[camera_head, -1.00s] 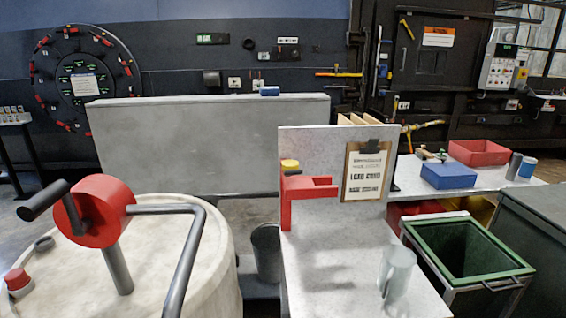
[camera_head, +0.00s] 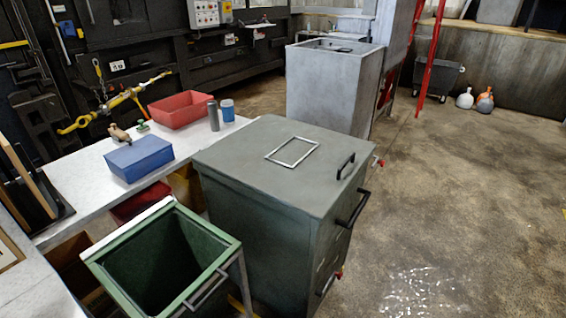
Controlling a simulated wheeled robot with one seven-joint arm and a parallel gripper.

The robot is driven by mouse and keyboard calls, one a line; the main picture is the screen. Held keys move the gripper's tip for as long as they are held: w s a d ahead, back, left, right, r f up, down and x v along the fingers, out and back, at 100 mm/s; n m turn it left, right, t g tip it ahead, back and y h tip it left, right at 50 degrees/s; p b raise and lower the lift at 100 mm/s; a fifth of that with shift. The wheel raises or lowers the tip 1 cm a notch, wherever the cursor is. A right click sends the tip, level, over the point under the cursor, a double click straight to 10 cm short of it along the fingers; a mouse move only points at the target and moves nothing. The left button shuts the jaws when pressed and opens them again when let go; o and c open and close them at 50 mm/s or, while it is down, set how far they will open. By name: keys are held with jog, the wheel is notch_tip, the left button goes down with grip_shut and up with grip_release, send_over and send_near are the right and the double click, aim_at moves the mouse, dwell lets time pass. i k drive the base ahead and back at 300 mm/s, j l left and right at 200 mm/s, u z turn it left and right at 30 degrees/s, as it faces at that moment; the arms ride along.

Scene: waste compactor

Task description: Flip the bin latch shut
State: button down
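A large grey-green bin (camera_head: 262,215) with a flat closed lid (camera_head: 262,140) stands in the middle of the head view. A small black handle (camera_head: 346,166) is on top of the lid near its right edge. A larger black bar (camera_head: 355,208) sticks out from the bin's right side, and a dark red-tipped piece (camera_head: 328,284) sits lower down. Another red-tipped piece (camera_head: 378,162) shows at the far right side. I cannot tell which of these is the latch, or whether it is open or shut. My gripper is not in view.
An open green bin (camera_head: 160,222) stands left of the grey-green bin. A white table (camera_head: 80,195) behind it holds a blue box (camera_head: 138,158) and a red tray (camera_head: 182,109). A tall grey box (camera_head: 335,88) stands behind. The floor (camera_head: 460,210) on the right is clear.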

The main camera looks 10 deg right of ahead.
aim_at(383, 163)
jog(key=z, duration=0.6)
jog(key=i+l, duration=0.15)
jog(key=i, duration=0.25)
jog(key=i+l+u, duration=0.1)
jog(key=i, duration=0.35)
jog(key=i+l, duration=0.25)
jog(key=i, duration=0.15)
jog(key=i+l+u, duration=0.1)
jog(key=i, duration=0.3)
jog(key=l, duration=0.05)
